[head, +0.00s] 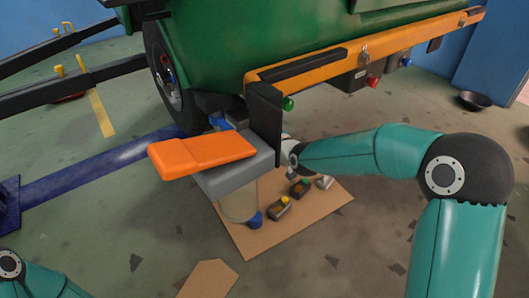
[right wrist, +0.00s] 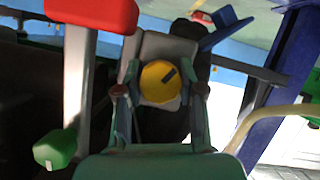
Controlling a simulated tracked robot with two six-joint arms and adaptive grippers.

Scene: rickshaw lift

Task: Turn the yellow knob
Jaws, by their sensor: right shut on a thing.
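The yellow knob (right wrist: 158,82) is round with a dark pointer mark and sits on a grey block (right wrist: 165,48) in the right wrist view. My right gripper (right wrist: 160,90) has a fingertip on each side of it and is shut on it. In the head view, the teal right arm reaches left to the black plate and grey block under the vehicle; its fingers and this knob are hidden there. My left gripper is not in view; only part of the left arm shows at the bottom left.
An orange flat pedal (head: 200,155) sits on a grey block (head: 235,174). Several small parts, one with a yellow top (head: 285,201), lie on a cardboard sheet (head: 320,209). The green vehicle (head: 240,50) stands above. A blue beam (head: 100,172) crosses the left; floor is free at right.

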